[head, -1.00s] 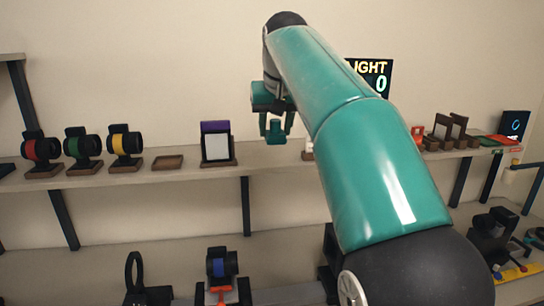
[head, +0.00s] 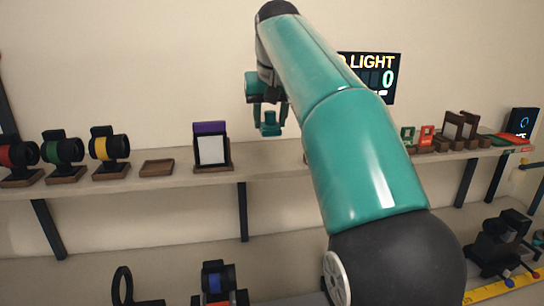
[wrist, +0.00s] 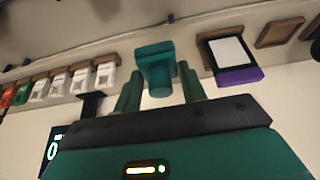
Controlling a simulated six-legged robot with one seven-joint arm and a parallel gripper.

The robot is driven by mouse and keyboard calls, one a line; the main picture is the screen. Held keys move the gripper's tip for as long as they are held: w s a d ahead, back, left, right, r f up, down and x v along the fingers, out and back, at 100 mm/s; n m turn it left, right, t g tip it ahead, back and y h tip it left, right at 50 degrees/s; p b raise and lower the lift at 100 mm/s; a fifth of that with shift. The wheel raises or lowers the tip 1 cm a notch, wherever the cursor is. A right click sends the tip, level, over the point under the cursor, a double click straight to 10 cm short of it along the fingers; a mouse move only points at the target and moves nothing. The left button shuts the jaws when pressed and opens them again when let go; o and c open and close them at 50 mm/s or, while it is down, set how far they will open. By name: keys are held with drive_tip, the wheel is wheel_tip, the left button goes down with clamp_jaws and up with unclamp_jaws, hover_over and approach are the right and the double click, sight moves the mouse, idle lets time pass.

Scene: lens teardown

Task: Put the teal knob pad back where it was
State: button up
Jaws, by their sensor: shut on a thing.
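The teal knob pad (wrist: 155,62) is between the two fingers of my gripper (wrist: 160,84) in the wrist view, with its wide end facing away from the palm. In the head view the teal knob pad (head: 268,127) hangs at the fingertips of my gripper (head: 269,118). My gripper is shut on it and holds it above the upper shelf, right of the purple-topped white card. Whether the pad is clear of everything behind it is hard to tell. My arm hides part of the shelf in the head view.
The upper shelf (head: 270,162) carries several banded lenses, an empty wooden tray (head: 157,168) and the purple-topped card stand (head: 211,148). A green pad (head: 407,135) and a red pad (head: 427,135) stand to the right. Several white pads (wrist: 82,80) in wooden holders show in the wrist view.

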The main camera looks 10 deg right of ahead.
drive_tip(key=w+d+f, duration=0.1)
drive_tip(key=w+f, duration=0.2)
drive_tip(key=w, duration=0.1)
drive_tip(key=w+d+f, duration=0.1)
drive_tip(key=w+f, duration=0.2)
drive_tip(key=w, duration=0.1)
drive_tip(key=w+d+f, duration=0.1)
drive_tip(key=w+f, duration=0.2)
drive_tip(key=w, duration=0.1)
drive_tip(key=shift+w, duration=0.15)
drive_tip(key=shift+w+d+f, duration=0.1)
drive_tip(key=shift+w+f, duration=0.15)
drive_tip(key=shift+f, duration=0.15)
drive_tip(key=shift+x, duration=0.95)
drive_tip(key=shift+s+f, duration=0.3)
drive_tip(key=shift+f, duration=0.35)
drive_tip(key=shift+w+f, duration=0.1)
drive_tip(key=shift+f, duration=0.05)
drive_tip(key=o, duration=0.9)
